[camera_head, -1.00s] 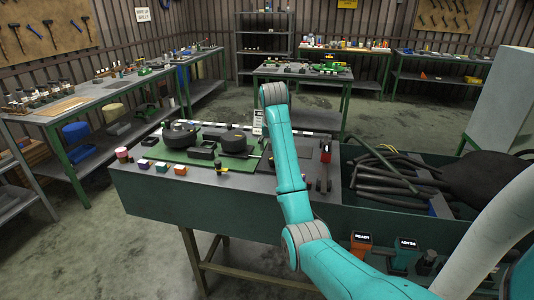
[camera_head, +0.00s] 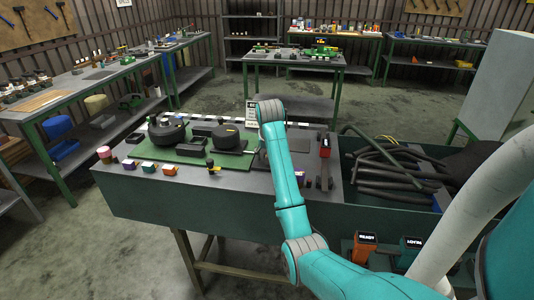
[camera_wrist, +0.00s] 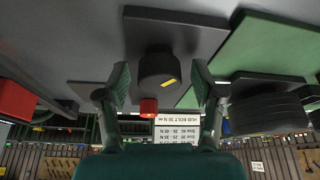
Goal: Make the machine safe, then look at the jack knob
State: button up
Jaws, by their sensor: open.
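My gripper (camera_wrist: 160,92) is open and empty in the wrist view, its two fingers spread wide. A dark round knob with a yellow mark (camera_wrist: 158,68) shows in the gap between the fingers, apart from both. A small red knob (camera_wrist: 149,107) sits just beyond it. I cannot tell which of these is the jack knob. In the head view my arm hides the gripper and the knobs. The machine bench (camera_head: 150,198) carries a green plate (camera_head: 190,153) with dark round parts (camera_head: 167,131).
A red-topped part (camera_head: 325,147) stands right of my arm on the bench; a red block (camera_wrist: 15,98) shows in the wrist view. Dark hoses (camera_head: 385,165) fill the tray at right. Small coloured blocks (camera_head: 148,167) line the front left. Floor is clear at left.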

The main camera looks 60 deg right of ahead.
jog(key=c, duration=1.1)
jog(key=shift+c, duration=0.2)
jog(key=shift+n, duration=0.4)
jog(key=n+y, duration=0.1)
jog(key=n, duration=0.1)
jog(key=shift+n+t, duration=0.4)
jog(key=n+y, duration=0.1)
jog(key=n, duration=0.2)
jog(key=shift+f+n+t, duration=0.1)
jog(key=shift+n+t, duration=0.2)
jog(key=shift+t, duration=0.1)
jog(key=n+y, duration=0.1)
jog(key=n, duration=0.2)
jog(key=n+y, duration=0.1)
jog(key=n, duration=0.2)
jog(key=shift+y, duration=0.4)
jog(key=shift+n, duration=0.4)
